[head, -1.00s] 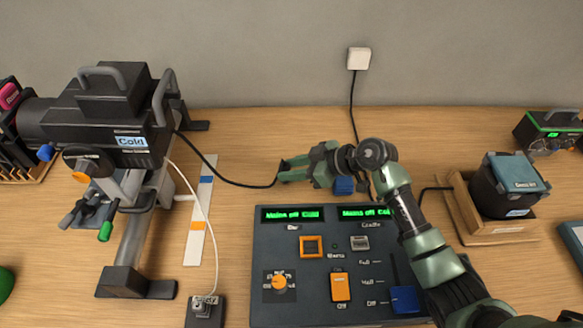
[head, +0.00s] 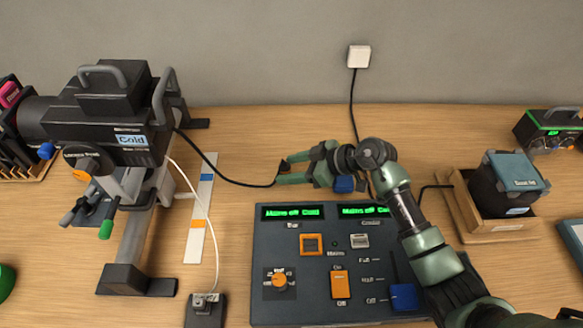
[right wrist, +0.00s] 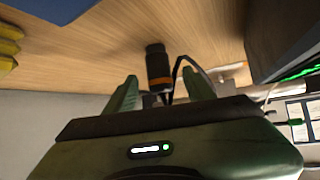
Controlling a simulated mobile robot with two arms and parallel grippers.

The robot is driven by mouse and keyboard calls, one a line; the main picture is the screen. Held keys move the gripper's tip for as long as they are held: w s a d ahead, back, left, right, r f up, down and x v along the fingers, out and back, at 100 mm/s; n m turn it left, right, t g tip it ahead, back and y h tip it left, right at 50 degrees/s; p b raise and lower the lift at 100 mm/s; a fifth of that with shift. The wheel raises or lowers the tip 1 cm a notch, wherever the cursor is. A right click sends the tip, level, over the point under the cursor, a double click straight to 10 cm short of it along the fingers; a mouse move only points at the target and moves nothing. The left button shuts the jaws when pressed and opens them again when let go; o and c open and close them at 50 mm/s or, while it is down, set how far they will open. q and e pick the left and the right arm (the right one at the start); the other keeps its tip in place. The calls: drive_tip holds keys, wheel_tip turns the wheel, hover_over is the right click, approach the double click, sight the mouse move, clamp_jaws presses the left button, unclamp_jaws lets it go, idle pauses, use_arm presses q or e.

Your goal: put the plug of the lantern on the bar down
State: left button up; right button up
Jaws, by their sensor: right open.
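The lantern (head: 118,120) is a black housing with a "Cold" label, mounted on the grey bar at the left. Its black cable (head: 220,178) runs right across the table to my right gripper (head: 283,169). The plug (right wrist: 158,68), black with an orange band, shows between the parted fingers of the right gripper (right wrist: 160,84), with a gap to each finger. In the head view the plug is small and dark at the fingertips, low over or on the wood; I cannot tell which. My left gripper is not in view.
A control desk (head: 262,255) with switches and green displays stands in front of the gripper. A white socket box (head: 359,56) is on the wall with a cable hanging down. A wooden tray (head: 462,215) holds a dark unit at the right.

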drive_tip(key=shift+d+r, duration=0.25)
drive_tip(key=shift+r, duration=0.15)
drive_tip(key=b+v, duration=0.1)
drive_tip(key=v, duration=1)
drive_tip(key=shift+s+r, duration=0.15)
drive_tip(key=shift+s, duration=0.05)
drive_tip(key=shift+d+r, duration=0.1)
drive_tip(key=shift+d, duration=0.05)
